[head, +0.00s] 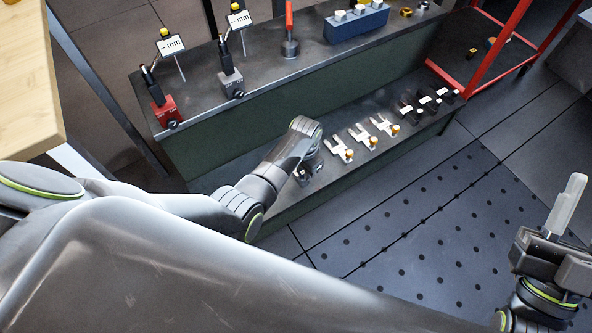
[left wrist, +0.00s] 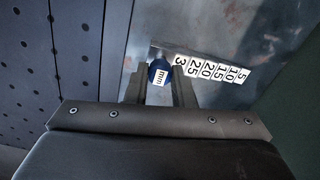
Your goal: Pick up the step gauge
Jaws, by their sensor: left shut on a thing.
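In the left wrist view the step gauge shows a round blue end marked "mm" (left wrist: 158,73) and a row of white number tags (left wrist: 212,69) running to the right. My left gripper (left wrist: 160,88) has its two dark fingers on either side of the blue end, shut on it. In the head view my left gripper (head: 304,165) is low at the near end of the lower shelf; its wrist hides most of the gauge there. My right gripper (head: 558,225) is at the right edge, away from the shelves, with a pale finger pointing up; its opening cannot be made out.
The lower shelf (head: 385,104) holds several silver pieces with gold knobs (head: 342,148) and black pieces (head: 428,102). A red frame (head: 498,45) stands at right.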

